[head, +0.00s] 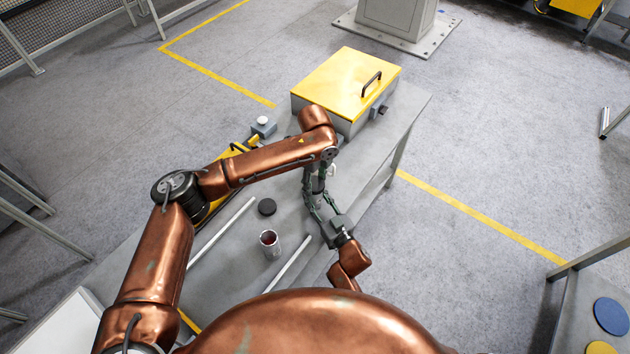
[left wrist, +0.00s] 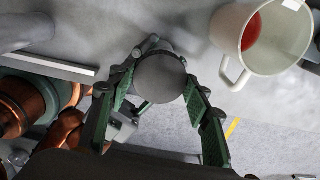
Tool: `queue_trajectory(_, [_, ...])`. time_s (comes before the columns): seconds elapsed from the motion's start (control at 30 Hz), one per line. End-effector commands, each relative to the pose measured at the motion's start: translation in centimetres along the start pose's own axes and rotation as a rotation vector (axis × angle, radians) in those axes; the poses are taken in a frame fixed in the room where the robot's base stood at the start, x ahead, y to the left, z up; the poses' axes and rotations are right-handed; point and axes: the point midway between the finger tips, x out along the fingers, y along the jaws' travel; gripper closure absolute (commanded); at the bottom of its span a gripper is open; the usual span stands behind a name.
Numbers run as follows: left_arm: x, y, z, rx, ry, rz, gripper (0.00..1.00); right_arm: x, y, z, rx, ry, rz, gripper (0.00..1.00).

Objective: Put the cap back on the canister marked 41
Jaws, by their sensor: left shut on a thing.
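An open canister (head: 269,243) with a red-brown inside stands on the grey table in the head view; I cannot read any number on it. A flat black disc (head: 267,206), cap-like, lies on the table just beyond it. My left gripper (head: 319,208) is to the right of both. In the left wrist view its green fingers are shut on a round grey thing (left wrist: 160,78), seen face on; I cannot tell whether this is a cap. My right gripper (head: 338,230) is close below the left one, its fingers mostly hidden.
A white mug (left wrist: 262,36) with red inside is close to the left gripper in the left wrist view. A yellow-lidded box (head: 345,80) stands at the table's far end. Pale bars (head: 288,264) lie beside the canister. A small grey button box (head: 263,127) is at the far left edge.

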Motion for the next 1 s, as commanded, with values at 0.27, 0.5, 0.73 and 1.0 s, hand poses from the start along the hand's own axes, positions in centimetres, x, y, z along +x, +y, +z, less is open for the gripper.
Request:
queue_trajectory(0.27, [-0.04,-0.05,0.12,0.383,-0.002,-0.001,0.84,-0.02,-0.04,0.01,0.000,0.000,-0.001,1.00])
queue_trajectory(0.5, [-0.03,-0.05,0.10,0.379,-0.002,-0.001,0.45,-0.02,-0.04,0.01,0.000,0.000,-0.001,1.00])
queue_trajectory(0.73, [-0.01,-0.03,0.05,0.379,-0.001,-0.001,0.34,-0.01,-0.03,0.02,0.000,0.000,-0.001,1.00])
queue_trajectory(1.0, [-0.42,-0.05,0.04,0.378,-0.001,-0.001,0.34,-0.01,-0.03,0.02,0.000,0.000,0.000,1.00])
